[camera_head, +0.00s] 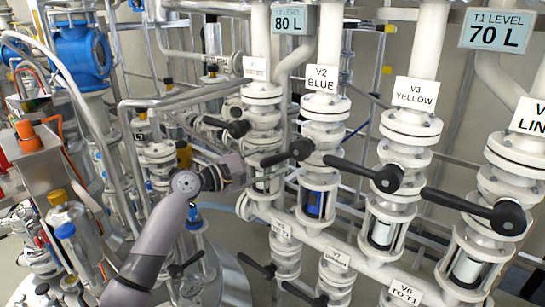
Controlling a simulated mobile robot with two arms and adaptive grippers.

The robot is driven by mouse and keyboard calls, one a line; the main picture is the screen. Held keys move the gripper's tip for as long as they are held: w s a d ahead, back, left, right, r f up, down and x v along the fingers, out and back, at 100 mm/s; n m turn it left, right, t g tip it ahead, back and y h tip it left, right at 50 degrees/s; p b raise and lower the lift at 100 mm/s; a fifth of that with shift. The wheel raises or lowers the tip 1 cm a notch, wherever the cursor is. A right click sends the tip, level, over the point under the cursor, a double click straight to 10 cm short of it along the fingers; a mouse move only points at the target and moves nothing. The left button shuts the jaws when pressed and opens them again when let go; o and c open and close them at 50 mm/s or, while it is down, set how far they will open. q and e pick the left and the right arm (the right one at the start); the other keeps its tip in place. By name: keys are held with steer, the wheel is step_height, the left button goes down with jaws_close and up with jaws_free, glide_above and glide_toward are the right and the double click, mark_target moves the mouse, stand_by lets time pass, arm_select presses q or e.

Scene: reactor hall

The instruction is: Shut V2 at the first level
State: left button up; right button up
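The white pipe column labelled V2 BLUE (322,79) stands right of centre. Its black lever handle (300,150) sits below the label and points left, slightly downward, across the pipe. Below it is a sight glass with blue inside (314,204). My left gripper (236,170) is dark and comes in from the left, just left of the V2 lever's end. It overlaps the V1 column in the picture; I cannot tell whether it touches anything. Its fingers are too small and dark to show whether they are open. My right gripper is not in view.
The V1 handle (236,128) is above my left gripper. The V3 YELLOW handle (387,178) and another black handle (508,217) lie to the right. Displays read 80 L (289,19) and T1 LEVEL 70 L (496,30). Pipes crowd the left.

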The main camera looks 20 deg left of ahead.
arm_select(q)
steer(key=shift+c, duration=0.3)
jaws_close()
stand_by(0.3)
stand_by(0.4)
